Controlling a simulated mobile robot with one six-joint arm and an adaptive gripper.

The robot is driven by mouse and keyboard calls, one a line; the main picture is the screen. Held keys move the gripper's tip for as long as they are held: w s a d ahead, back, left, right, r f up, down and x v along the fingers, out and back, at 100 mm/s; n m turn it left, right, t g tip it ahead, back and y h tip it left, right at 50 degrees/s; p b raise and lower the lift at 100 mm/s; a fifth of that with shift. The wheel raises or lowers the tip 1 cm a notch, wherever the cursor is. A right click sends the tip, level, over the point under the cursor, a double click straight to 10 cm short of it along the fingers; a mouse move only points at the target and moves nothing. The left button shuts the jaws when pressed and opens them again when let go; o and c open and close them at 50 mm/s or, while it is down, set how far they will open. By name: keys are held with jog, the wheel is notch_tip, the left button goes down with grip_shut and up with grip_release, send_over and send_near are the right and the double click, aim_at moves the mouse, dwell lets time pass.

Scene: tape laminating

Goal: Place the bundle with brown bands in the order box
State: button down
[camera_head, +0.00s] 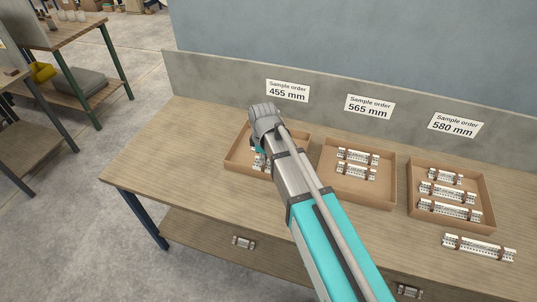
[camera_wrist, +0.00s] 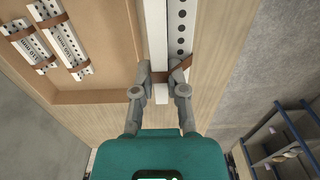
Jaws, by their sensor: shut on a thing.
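In the wrist view, my gripper (camera_wrist: 165,82) is shut on a bundle (camera_wrist: 159,35) of white perforated bars with a brown band. The bundle runs up out of that view, beside a cardboard box (camera_wrist: 95,97) that holds other bundles with brown bands (camera_wrist: 62,38). In the head view, my arm crosses in front of the left box (camera_head: 236,166), under the 455 mm sign. White bars (camera_head: 259,160) show there beside my arm; I cannot tell if they are held or lie in the box. My gripper is mostly hidden there. I cannot tell which box is the order box.
The middle box (camera_head: 388,199) and the right box (camera_head: 487,229) hold bundles. A loose bundle (camera_head: 478,247) lies on the worktable (camera_head: 170,150) at the right. More bundles (camera_head: 243,242) lie on the lower shelf. A backboard (camera_head: 215,85) stands behind. The table's left end is clear.

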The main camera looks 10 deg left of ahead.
jog(key=w+a+f+b, duration=0.4)
jog(key=w+a, duration=0.2)
jog(key=w, duration=0.1)
jog(key=b, duration=0.5)
send_over(251, 162)
jog(key=f, duration=0.3)
jog(key=s+f, duration=0.1)
jog(key=f, duration=0.1)
jog(key=shift+d, duration=0.15)
jog(key=shift+w, duration=0.1)
jog(key=shift+w+a+f+b, duration=0.2)
jog(key=shift+w+f+b, duration=0.05)
jog(key=shift+f+b, duration=1.75)
jog(key=shift+b, duration=0.05)
jog(key=shift+f, duration=0.15)
